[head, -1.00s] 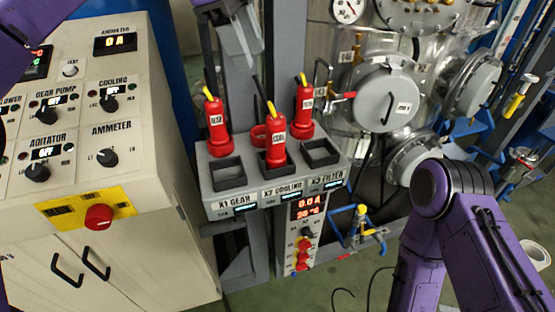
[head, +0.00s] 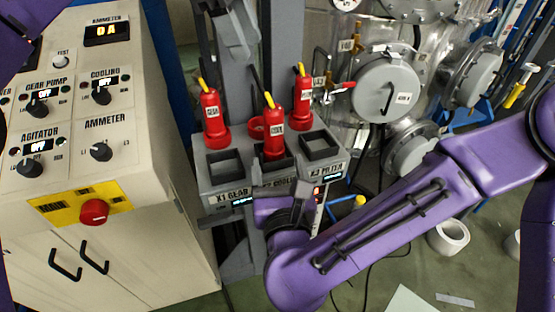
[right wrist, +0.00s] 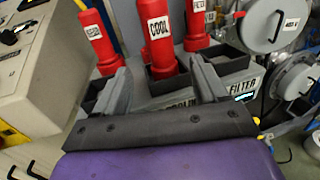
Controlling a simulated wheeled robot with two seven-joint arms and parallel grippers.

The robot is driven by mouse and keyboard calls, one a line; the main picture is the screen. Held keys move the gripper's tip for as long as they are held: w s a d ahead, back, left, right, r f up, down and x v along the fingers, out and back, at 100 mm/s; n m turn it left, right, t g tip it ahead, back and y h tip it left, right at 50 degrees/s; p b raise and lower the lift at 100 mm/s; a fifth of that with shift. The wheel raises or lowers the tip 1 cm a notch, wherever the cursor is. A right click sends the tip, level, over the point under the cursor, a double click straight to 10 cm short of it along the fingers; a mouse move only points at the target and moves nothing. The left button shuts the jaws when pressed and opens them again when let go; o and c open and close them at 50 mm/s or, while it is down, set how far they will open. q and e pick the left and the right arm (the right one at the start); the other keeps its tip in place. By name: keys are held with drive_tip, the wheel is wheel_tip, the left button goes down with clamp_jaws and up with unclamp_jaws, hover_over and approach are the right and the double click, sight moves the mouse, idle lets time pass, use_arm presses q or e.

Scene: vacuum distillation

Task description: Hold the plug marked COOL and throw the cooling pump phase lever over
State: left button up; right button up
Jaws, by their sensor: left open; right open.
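The red COOL plug (head: 273,138) with a yellow top stands upright at the middle box of the grey plug rack (head: 215,186). It also shows in the right wrist view (right wrist: 160,40), beyond and between the fingers of my right gripper (right wrist: 157,72), which is open and empty. In the head view my right wrist is low in front of the rack and covers part of its front. I cannot make out the cooling pump phase lever for certain.
Red plugs stand left (head: 211,115) and right (head: 302,108) of the COOL plug. A control cabinet (head: 140,190) with knobs and a red button (head: 94,212) stands at left. Steel vessels (head: 385,90) are behind at right.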

sight(275, 143)
drive_tip(key=w, duration=0.9)
drive_tip(key=shift+w+a+f, duration=0.1)
drive_tip(key=shift+w+a, duration=0.1)
drive_tip(key=shift+a, duration=0.15)
drive_tip(key=shift+w, duration=0.25)
